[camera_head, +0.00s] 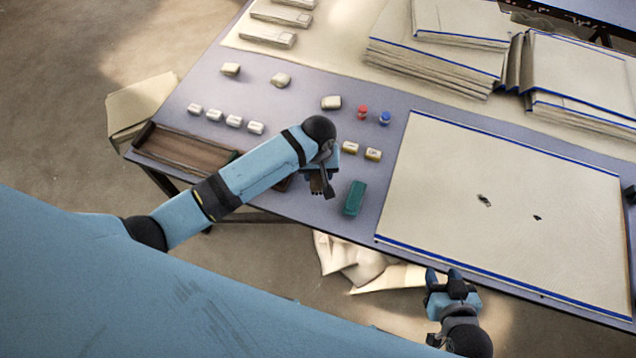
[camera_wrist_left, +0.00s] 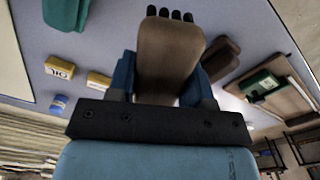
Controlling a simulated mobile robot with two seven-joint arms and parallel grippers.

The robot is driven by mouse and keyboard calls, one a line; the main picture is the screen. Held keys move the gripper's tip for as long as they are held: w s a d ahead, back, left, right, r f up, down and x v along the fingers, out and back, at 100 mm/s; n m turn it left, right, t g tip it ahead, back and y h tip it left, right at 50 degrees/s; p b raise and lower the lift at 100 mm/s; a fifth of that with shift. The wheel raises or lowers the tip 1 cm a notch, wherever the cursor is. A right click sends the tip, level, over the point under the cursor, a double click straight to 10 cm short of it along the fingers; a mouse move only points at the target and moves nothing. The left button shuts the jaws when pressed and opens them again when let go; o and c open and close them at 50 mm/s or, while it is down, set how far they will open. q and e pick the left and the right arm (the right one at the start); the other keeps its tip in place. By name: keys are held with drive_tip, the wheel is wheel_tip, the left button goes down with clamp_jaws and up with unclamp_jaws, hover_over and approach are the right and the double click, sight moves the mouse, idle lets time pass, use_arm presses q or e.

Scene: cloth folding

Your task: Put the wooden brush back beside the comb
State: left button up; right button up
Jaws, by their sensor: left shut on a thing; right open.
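My left gripper (camera_head: 322,178) is shut on the wooden brush and holds it over the table near the front edge. In the left wrist view the brush (camera_wrist_left: 170,55) is a brown block with dark bristle tufts at its far end, between blue fingers (camera_wrist_left: 168,82). In the head view the arm and gripper hide most of it. A brown piece (camera_wrist_left: 220,55) lies on the table beside the held brush, partly hidden; I cannot tell whether it is the comb. My right gripper (camera_head: 450,280) is open and empty, off the table's front edge.
A teal block (camera_head: 354,198) lies right of my left gripper. A brown tray (camera_head: 185,150) sits at the left; the wrist view shows a green item (camera_wrist_left: 262,85) at it. Yellow blocks (camera_head: 361,150), small bottles (camera_head: 373,115) and a large white board (camera_head: 500,220) are on the table (camera_head: 300,100).

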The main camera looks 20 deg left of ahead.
use_arm(q)
wheel_tip(320, 180, down, 6)
drive_tip(key=shift+f, duration=0.3)
drive_tip(key=shift+f, duration=0.1)
drive_tip(key=o, duration=0.8)
drive_tip(key=shift+o, duration=0.2)
